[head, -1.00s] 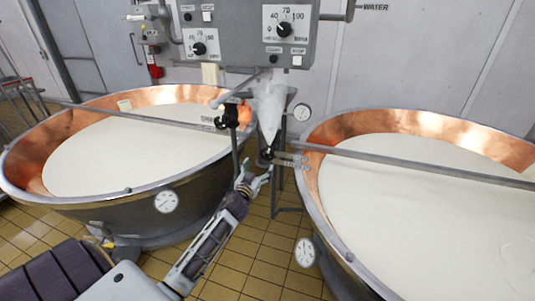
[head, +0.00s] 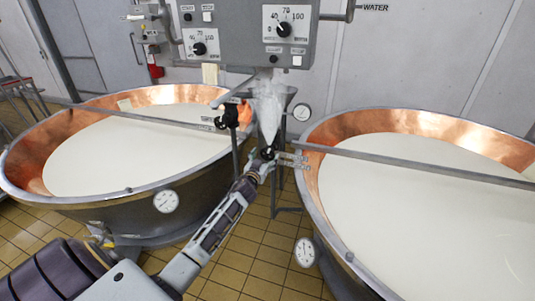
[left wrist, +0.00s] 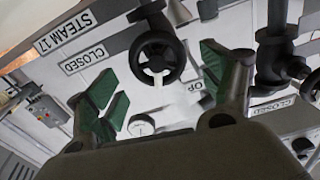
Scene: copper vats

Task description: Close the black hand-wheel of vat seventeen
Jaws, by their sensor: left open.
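A black hand-wheel (left wrist: 157,50) shows in the left wrist view beside a label reading STEAM 17 (left wrist: 66,32) and a label reading CLOSED (left wrist: 87,57). A partly hidden label beginning with OP is on its other side. My left gripper (left wrist: 160,78) is open. Its green-padded fingers appear on either side of the wheel, and I cannot tell whether they touch it. In the head view my left gripper (head: 263,166) is just below the small black wheel (head: 267,153) between the two vats. My right gripper is not in view.
A second black valve (head: 231,115) stands to the left, and another black fitting (left wrist: 275,58) is right of the fingers. Copper-lined vats of white liquid (head: 90,205) (head: 318,190) flank the arm. A grey control box (head: 235,35) hangs above.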

